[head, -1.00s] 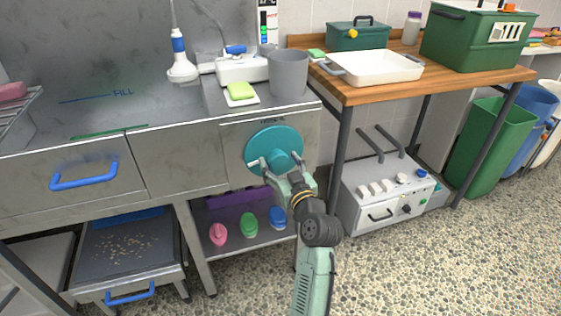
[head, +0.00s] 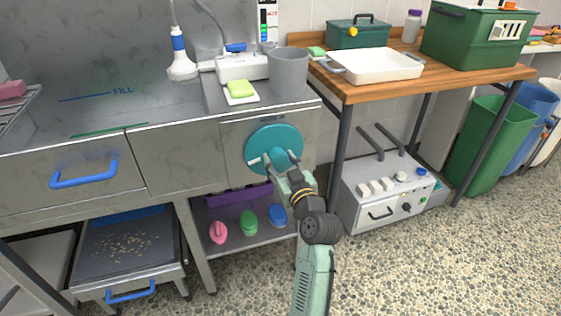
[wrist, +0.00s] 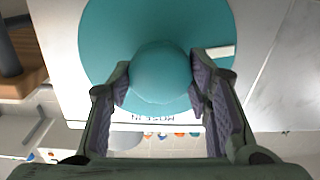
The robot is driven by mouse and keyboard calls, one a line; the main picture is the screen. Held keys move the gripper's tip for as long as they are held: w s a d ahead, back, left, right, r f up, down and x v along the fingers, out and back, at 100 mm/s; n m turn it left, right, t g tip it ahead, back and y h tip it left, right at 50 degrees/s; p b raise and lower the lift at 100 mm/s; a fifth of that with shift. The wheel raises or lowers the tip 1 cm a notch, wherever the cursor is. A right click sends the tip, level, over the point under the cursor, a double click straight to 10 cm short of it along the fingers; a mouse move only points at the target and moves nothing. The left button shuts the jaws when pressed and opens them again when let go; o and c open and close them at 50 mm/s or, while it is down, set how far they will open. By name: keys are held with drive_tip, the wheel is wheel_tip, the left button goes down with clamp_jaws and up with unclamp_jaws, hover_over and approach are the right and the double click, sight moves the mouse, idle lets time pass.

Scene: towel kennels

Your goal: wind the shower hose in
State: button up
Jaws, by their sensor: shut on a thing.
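A round teal wheel (head: 285,139) with a raised round knob (head: 277,158) at its middle is set on the front of the steel tub unit. My gripper (head: 279,164) is shut on this knob. In the wrist view the knob (wrist: 161,72) sits between the two finger pads, with the teal disc (wrist: 105,35) behind it. A short white mark (wrist: 221,51) shows on the disc beside the right finger. The shower head (head: 181,63), white with a blue collar, stands on the tub's back ledge, and its hose (head: 173,14) runs up out of view.
A grey cup (head: 288,72) and a green sponge (head: 241,90) stand above the wheel. A wooden table (head: 440,82) with a white tray (head: 375,67) is to the right, a grey machine (head: 385,195) beneath it. A shelf with brushes (head: 249,223) is below.

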clamp_jaws()
